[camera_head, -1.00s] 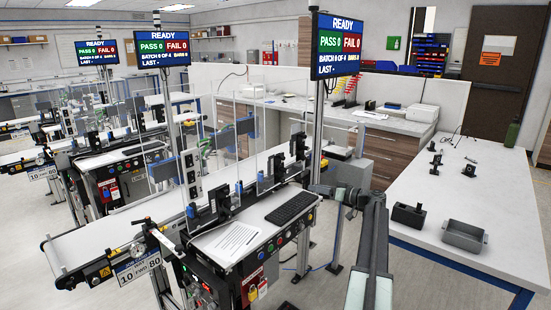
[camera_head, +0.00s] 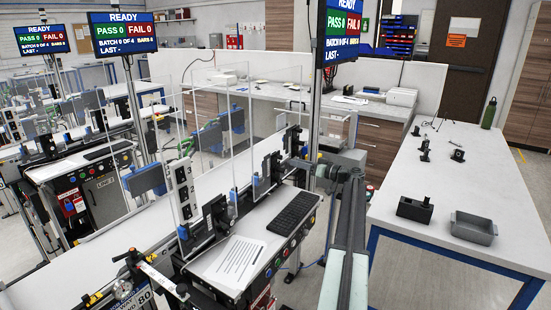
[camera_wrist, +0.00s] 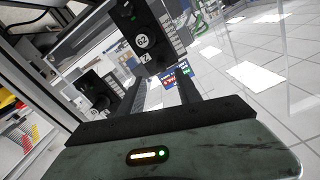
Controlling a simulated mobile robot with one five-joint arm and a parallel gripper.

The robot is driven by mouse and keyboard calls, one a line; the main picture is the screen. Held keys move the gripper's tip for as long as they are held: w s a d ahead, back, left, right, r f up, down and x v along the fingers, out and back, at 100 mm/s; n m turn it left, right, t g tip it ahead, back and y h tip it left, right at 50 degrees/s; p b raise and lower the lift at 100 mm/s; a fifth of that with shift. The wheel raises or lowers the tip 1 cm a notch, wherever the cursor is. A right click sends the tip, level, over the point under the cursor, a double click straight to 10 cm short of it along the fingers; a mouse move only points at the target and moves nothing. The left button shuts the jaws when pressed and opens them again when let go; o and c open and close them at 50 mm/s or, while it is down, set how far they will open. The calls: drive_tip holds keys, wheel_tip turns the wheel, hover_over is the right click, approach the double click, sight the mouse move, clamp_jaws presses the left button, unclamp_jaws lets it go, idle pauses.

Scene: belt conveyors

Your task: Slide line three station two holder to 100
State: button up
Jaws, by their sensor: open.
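The nearest conveyor line (camera_head: 110,245) runs from the lower left toward the middle in the head view. Black upright holders stand along it, one (camera_head: 215,215) near the white sheet and another (camera_head: 271,170) farther along. I cannot tell which is station two. My gripper (camera_head: 300,165) is at the far end of my arm, near the holders at the line's right end; its fingers are too small there. In the wrist view my gripper (camera_wrist: 164,88) is open, with nothing seen between its fingers.
Clear panels (camera_head: 215,120) stand along the line. A keyboard (camera_head: 293,212) and paper sheet (camera_head: 238,258) lie on its near ledge. A monitor post (camera_head: 316,105) rises beside my arm. A white bench (camera_head: 450,195) with a grey tray (camera_head: 474,228) is at right.

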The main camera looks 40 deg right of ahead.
sight(272, 169)
drive_tip(key=x, duration=0.8)
drive_tip(key=shift+a, duration=0.1)
drive_tip(key=shift+s, duration=0.1)
clamp_jaws()
idle(1.0)
drive_tip(key=shift+r, duration=0.1)
